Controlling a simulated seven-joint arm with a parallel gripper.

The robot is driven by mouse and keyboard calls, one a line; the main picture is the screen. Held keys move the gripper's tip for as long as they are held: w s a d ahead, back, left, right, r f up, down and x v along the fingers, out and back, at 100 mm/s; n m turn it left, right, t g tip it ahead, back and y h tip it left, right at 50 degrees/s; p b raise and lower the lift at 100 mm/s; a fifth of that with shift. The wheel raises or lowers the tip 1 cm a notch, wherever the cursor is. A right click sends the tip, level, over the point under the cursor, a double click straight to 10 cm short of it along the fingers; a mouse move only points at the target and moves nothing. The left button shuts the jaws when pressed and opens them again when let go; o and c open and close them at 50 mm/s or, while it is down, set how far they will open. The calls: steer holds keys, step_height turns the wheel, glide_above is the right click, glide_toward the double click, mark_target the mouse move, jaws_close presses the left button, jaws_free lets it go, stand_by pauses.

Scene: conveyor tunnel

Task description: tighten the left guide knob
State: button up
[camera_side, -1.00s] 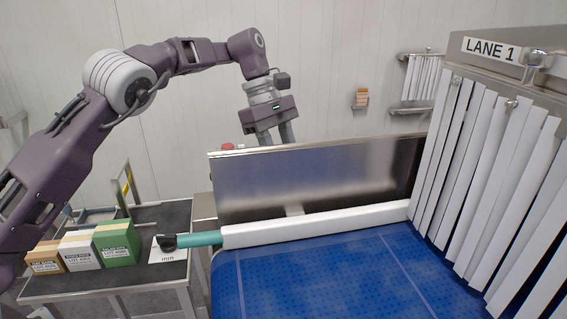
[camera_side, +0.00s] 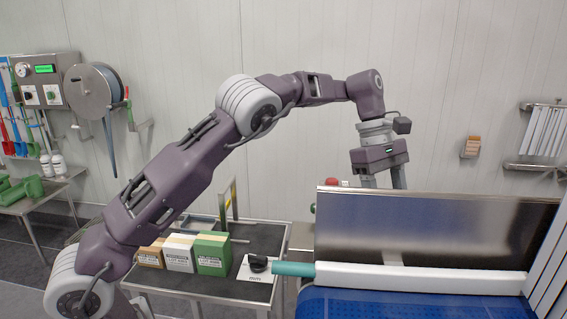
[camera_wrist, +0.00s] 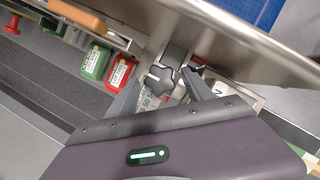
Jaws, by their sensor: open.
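In the wrist view a dark grey star-shaped knob (camera_wrist: 160,79) sits beside a white numbered scale (camera_wrist: 148,101), below a steel rail edge. My gripper (camera_wrist: 163,82) is open, with one finger on each side of the knob; I cannot tell whether either finger touches it. In the side view my gripper (camera_side: 383,180) points down behind the upright steel guide plate (camera_side: 425,228), which hides the fingertips and this knob. A black knob-like part (camera_side: 258,264) shows on a white card at the left end of a teal rod (camera_side: 293,269).
The blue belt (camera_side: 390,303) runs in front of the white guide bar (camera_side: 420,278). Orange, white and green boxes (camera_side: 213,252) stand on the side table. A red button (camera_side: 331,182) is behind the plate. Green (camera_wrist: 94,62) and red (camera_wrist: 119,72) labelled items show in the wrist view.

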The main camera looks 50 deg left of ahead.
steer(key=n, duration=0.1)
steer(key=n+t, duration=0.1)
steer(key=shift+s+d+n, duration=0.1)
steer(key=shift+s+n, duration=0.15)
steer(key=shift+n, duration=0.05)
steer(key=shift+a+r+n+t, duration=0.2)
steer(key=shift+r+n+t, duration=0.1)
steer(key=shift+n, duration=0.4)
steer(key=w+v, duration=0.1)
steer(key=v, duration=0.7)
steer(key=s+a+r+m+t, duration=0.25)
steer(key=s+r+m, duration=0.4)
steer(key=s, duration=0.75)
steer(key=s+a+m+y, duration=0.1)
steer(key=s+m, duration=0.4)
steer(key=s, duration=0.6)
steer(key=shift+s+a+r+t+y, duration=0.25)
steer(key=shift+a+r+t+y, duration=0.05)
steer(key=shift+a+t, duration=0.15)
steer(key=s+a+f+m+t+y, duration=0.1)
steer(key=s+f+m+y, duration=0.1)
steer(key=s+f+m, duration=0.7)
step_height(320, 180, down, 2)
steer(key=shift+s+a+f+y, duration=0.15)
steer(key=shift+s+a+y, duration=0.1)
steer(key=shift+s+y, duration=0.15)
